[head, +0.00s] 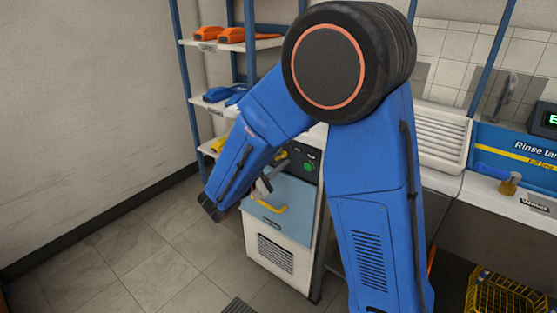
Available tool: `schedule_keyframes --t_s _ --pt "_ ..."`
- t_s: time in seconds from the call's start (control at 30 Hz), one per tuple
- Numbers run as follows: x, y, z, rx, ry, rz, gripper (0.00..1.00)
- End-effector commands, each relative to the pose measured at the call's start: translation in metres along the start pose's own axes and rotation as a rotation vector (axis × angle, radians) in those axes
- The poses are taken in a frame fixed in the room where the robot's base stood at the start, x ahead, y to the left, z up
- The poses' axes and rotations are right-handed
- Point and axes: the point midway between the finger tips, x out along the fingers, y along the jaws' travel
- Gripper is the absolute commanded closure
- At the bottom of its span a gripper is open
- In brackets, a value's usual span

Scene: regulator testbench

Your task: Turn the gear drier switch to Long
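A white cabinet with a blue front (275,200) and a yellow handle (266,208) stands in the middle, behind my arm; it appears to be the gear drier. Its dark control panel (309,154) has a green round button (309,167). A small yellow part (281,155) shows at the panel's left, beside my forearm; I cannot tell whether it is the switch. The panel's markings are too small to read. My blue arm reaches down to the left in front of the cabinet.
A shelf rack (187,84) with orange and blue items stands at the back left. A sink counter with a blue rinse tank (520,150) and a small amber bottle (510,184) is at the right. A yellow crate (495,294) sits low right. The tiled floor at left is clear.

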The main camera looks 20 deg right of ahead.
Motion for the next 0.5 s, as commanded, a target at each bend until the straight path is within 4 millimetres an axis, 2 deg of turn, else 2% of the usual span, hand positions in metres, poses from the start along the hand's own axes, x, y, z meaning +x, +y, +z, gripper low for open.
schedule_keyframes --t_s 0.17,0.27,0.5 --pt "-0.005 0.001 0.0 0.0 0.001 0.001 0.71" --pt "-0.014 0.001 -0.001 0.0 0.002 0.001 0.71" --pt "-0.051 0.001 -0.001 0.0 0.003 0.002 0.71"
